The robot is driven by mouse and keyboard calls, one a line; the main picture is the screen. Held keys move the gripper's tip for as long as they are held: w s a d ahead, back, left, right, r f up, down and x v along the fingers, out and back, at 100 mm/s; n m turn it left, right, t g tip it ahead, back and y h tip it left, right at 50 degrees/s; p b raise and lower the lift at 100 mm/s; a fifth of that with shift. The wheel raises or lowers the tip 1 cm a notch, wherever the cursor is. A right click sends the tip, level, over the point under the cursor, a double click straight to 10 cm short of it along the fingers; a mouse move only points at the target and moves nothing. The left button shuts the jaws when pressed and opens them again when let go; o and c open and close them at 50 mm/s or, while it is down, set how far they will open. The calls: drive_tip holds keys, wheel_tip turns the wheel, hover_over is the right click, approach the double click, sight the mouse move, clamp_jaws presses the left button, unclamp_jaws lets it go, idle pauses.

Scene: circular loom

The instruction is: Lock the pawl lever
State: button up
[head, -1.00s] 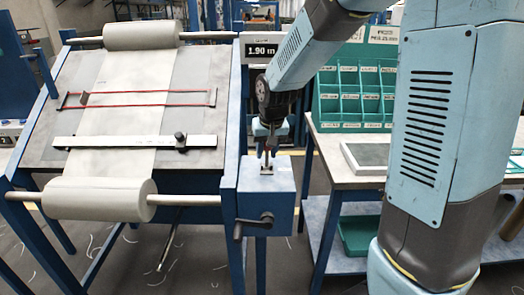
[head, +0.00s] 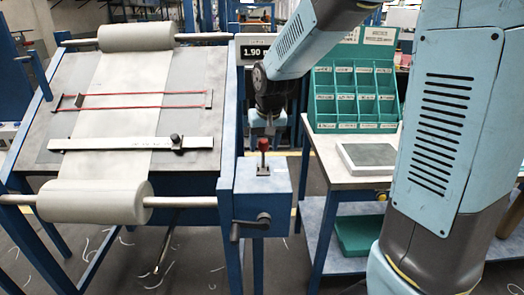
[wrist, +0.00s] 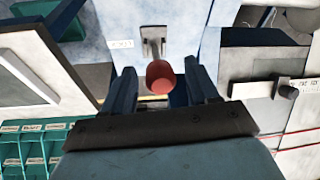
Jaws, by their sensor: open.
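The pawl lever (head: 263,158) stands on top of the blue box at the loom's front right corner, with a red knob on a short metal stem. In the wrist view its red knob (wrist: 161,76) shows between the two fingers of my gripper (wrist: 163,88), and its stem runs to a slotted plate marked "LOCK". My gripper (head: 263,125) is open, above and behind the knob in the head view. The fingers stand apart from the knob on both sides; I see no contact. The fingertips are hard to make out in the head view.
The crank handle (head: 250,226) sits on the front of the blue box (head: 262,190). The loom frame with the cloth roll (head: 95,201) and white bar (head: 130,143) is at left. A side table (head: 330,170) with green bins (head: 355,97) and a framed tray (head: 368,158) stands at right.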

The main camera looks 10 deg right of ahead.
drive_tip(key=v, duration=1)
drive_tip(key=shift+r, duration=0.1)
drive_tip(key=shift+c, duration=0.3)
